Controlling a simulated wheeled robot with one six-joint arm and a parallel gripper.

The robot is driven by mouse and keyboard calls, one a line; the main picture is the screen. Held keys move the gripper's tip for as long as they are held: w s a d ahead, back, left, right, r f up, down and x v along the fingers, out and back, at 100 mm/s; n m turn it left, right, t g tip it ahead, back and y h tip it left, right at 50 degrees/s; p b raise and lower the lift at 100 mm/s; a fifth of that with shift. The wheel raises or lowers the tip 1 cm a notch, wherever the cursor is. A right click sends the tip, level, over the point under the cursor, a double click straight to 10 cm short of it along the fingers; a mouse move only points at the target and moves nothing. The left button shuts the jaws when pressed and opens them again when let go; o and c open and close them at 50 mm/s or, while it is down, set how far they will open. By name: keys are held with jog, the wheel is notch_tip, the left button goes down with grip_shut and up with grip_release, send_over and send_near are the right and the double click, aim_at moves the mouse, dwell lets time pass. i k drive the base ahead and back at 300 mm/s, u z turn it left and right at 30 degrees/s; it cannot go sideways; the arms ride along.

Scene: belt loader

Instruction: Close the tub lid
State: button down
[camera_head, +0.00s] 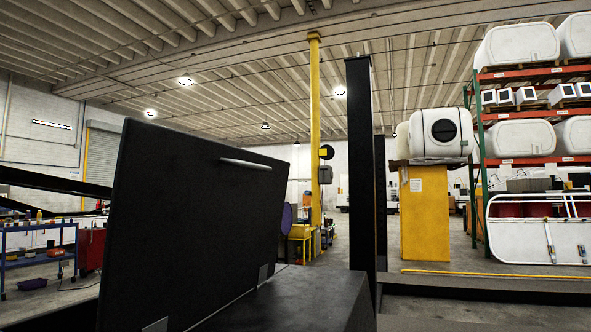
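The tub lid (190,215) is a large black panel in the left half of the head view. It stands up steeply, open, with a pale bar handle (245,163) near its upper right edge. Small grey hinge-like plates (263,274) sit along its lower edge. The dark tub (310,295) is below and to the right of the lid, cut off by the bottom of the frame. I cannot see the inside of the tub. My gripper is not in view, so its position relative to the lid is hidden.
A tall black post (361,180) rises just right of the tub. Black bars (45,180) run in from the left edge behind the lid. A yellow cabinet (424,212) and loaded racks (535,110) stand farther back at right. A blue cart (38,250) stands at far left.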

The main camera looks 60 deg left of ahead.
aim_at(195, 223)
jog(key=u, duration=0.6)
jog(key=i, duration=1.2)
jog(key=u, duration=1.1)
jog(key=i, duration=0.2)
jog(key=u, duration=0.05)
